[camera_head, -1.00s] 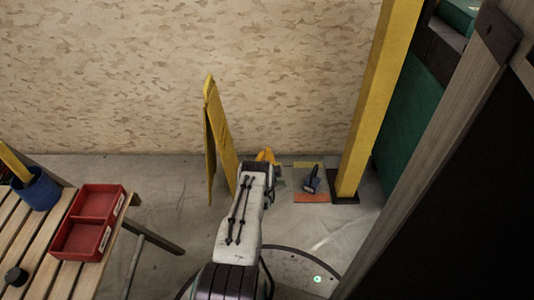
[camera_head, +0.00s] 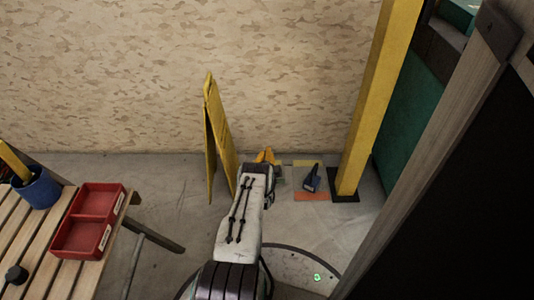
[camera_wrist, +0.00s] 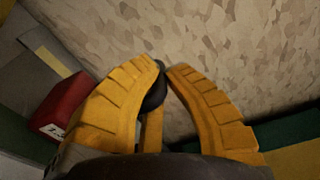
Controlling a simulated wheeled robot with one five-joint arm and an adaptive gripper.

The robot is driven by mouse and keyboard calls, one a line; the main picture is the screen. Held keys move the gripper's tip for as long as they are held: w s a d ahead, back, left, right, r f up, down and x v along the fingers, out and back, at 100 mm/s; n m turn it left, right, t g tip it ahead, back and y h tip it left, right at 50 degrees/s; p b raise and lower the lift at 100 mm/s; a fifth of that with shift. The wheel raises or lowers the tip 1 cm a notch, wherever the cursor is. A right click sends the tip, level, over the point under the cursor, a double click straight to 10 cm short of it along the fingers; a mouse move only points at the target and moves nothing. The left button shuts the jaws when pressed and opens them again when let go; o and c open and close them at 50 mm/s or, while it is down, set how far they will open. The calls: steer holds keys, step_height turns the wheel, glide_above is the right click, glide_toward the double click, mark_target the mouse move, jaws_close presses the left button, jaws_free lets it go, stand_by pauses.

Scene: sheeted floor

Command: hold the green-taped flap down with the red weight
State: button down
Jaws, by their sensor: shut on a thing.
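A red block with a white label (camera_wrist: 62,105), which looks like the red weight, shows in the wrist view, partly behind the left finger. My gripper (camera_wrist: 163,75) has its yellow fingers closed around a black, rounded part (camera_wrist: 155,92), likely the weight's handle. The joint between the black part and the red block is hidden. Green strips (camera_wrist: 22,140) show low on both sides of the fingers; whether they are the flap's tape is unclear. In the head view my gripper (camera_head: 265,156) is near the floor by the wall, mostly hidden by my arm.
A sheet with an orange strip (camera_head: 311,197) and a dark blue tool (camera_head: 312,179) lies right of my gripper. A yellow post (camera_head: 375,95) stands beyond it. A yellow folding board (camera_head: 218,140) stands left. A slatted bench holds a red tray (camera_head: 103,202) and blue cup (camera_head: 38,188).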

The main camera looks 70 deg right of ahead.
steer(key=shift+d+r, duration=0.15)
steer(key=shift+r, duration=0.2)
steer(key=c, duration=1.3)
jaws_free()
steer(key=shift+f, duration=0.2)
steer(key=shift+a+f, duration=0.25)
steer(key=shift+f, duration=0.1)
steer(key=shift+s+a+r, duration=0.15)
steer(key=shift+a, duration=0.55)
steer(key=shift+v, duration=5.15)
steer(key=shift+r, duration=0.25)
